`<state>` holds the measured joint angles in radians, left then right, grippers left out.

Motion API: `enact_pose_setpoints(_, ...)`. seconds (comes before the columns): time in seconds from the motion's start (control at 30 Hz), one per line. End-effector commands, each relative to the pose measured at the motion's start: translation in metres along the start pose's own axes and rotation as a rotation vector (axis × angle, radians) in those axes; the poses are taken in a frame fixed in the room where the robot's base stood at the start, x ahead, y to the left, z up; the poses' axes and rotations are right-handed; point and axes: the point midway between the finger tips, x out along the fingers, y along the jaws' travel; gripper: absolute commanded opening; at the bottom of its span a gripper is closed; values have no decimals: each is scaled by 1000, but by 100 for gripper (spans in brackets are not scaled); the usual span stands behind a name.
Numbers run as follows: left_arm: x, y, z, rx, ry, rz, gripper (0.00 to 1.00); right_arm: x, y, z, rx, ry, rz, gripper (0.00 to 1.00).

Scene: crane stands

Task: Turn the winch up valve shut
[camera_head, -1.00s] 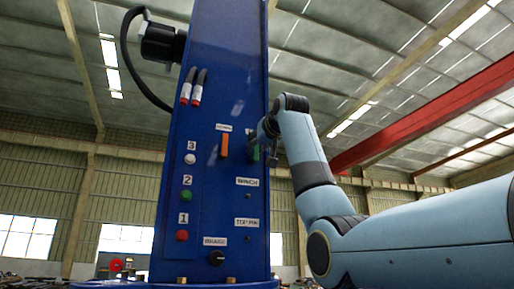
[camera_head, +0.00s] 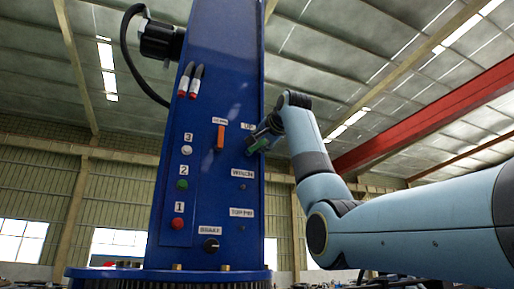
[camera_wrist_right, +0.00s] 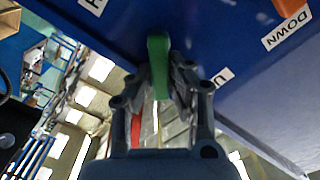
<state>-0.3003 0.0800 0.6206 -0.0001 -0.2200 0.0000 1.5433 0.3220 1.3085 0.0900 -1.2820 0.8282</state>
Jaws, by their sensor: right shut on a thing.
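The blue crane column (camera_head: 205,235) carries the valve panel. The green valve lever (camera_head: 257,146), under a label that reads UP, sits at the upper right of the panel and is tilted. My right gripper (camera_head: 262,137) reaches it from the right. In the right wrist view the green lever (camera_wrist_right: 158,66) stands between the two fingers of my right gripper (camera_wrist_right: 160,78), which are shut on it. The gripper hides part of the lever in the head view. My left gripper is not in view.
An orange lever (camera_head: 220,137) hangs vertical just left of the green one; its label (camera_wrist_right: 286,28) reads DOWN. Buttons in white (camera_head: 186,150), green (camera_head: 182,184) and red (camera_head: 177,223) run down the left side. A black knob (camera_head: 211,245) is below.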

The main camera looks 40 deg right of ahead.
Motion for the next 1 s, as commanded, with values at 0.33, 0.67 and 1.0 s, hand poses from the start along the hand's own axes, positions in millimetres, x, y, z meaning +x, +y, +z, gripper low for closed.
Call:
enact_pose_setpoints(0.33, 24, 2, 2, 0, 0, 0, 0, 0, 12, 2, 324, 3, -1, 0)
enact_pose_setpoints(0.67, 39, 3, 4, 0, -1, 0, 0, 0, 19, 6, 580, 2, 0, 0)
enact_pose_setpoints(1.0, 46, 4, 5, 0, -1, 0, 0, 0, 23, 8, 717, 1, 2, 0)
